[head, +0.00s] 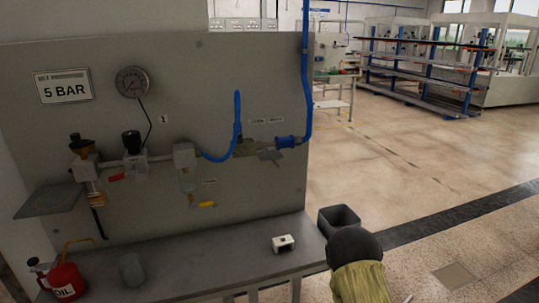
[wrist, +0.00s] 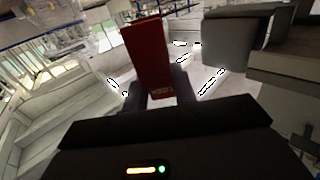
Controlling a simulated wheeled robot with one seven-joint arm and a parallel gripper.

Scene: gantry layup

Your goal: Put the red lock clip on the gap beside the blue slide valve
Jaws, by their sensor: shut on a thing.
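The red lock clip (wrist: 149,55) stands up between the dark fingers of my gripper (wrist: 158,88) in the wrist view. My gripper is shut on its lower part. Small faint marks show near its bottom. The blue slide valve (head: 287,142) sits on the air line at the right of the grey panel in the head view, below the blue hose that comes down from above. The gap beside it is too small to make out. I cannot make out the clip or my gripper's fingers in the head view, and the valve is not recognisable in the wrist view.
The grey panel (head: 245,70) carries a gauge (head: 132,82) and several fittings. On the bench (head: 215,262) are a white block (head: 283,243), a grey cup (head: 132,270) and a red oil can (head: 66,280). A dark bin (head: 338,217) stands at the bench's right end. Open floor lies right.

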